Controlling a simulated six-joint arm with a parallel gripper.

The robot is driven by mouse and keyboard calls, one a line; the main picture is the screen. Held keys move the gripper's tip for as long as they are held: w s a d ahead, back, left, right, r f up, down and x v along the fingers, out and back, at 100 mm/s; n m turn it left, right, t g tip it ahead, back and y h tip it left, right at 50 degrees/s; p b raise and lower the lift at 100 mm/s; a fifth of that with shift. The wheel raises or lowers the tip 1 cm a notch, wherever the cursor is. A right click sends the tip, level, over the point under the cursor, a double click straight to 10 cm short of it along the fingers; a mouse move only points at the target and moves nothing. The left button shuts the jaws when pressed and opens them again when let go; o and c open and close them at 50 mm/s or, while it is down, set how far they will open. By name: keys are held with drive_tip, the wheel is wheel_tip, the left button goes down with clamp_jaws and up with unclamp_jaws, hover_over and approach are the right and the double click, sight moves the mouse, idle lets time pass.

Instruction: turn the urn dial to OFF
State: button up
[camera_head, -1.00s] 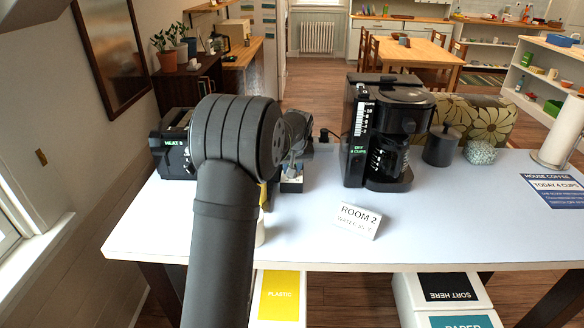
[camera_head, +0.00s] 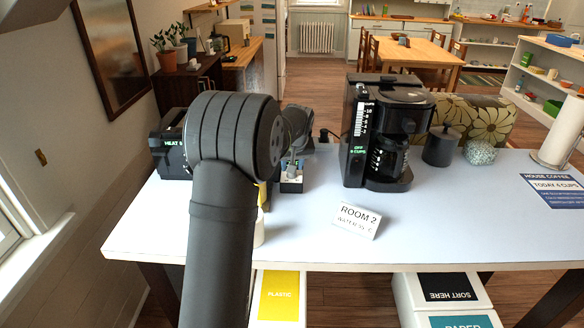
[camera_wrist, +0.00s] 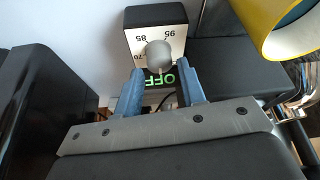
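In the wrist view a grey round dial knob (camera_wrist: 159,57) sits on a white scale face in a dark frame. The face (camera_wrist: 177,47) carries 70, 85 and 95, and a green OFF shows below the knob. My gripper (camera_wrist: 161,70) has two blue fingers, one on each side of the knob's lower part, with visible gaps. It is open; I cannot tell whether either finger touches the knob. The knob's pointer direction is not clear. In the head view my arm hides much of this area, and the gripper (camera_head: 292,165) is small beyond it.
A black coffee maker (camera_head: 365,120) with a green display stands right of the gripper. A yellow round object (camera_wrist: 285,30) is close at upper right in the wrist view. The table's right front (camera_head: 450,215) is clear.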

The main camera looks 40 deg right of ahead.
drive_tip(key=v, duration=1.5)
drive_tip(key=shift+s+r, duration=0.25)
drive_tip(key=x, duration=1.7)
drive_tip(key=shift+w+f, duration=0.15)
drive_tip(key=shift+w, duration=0.1)
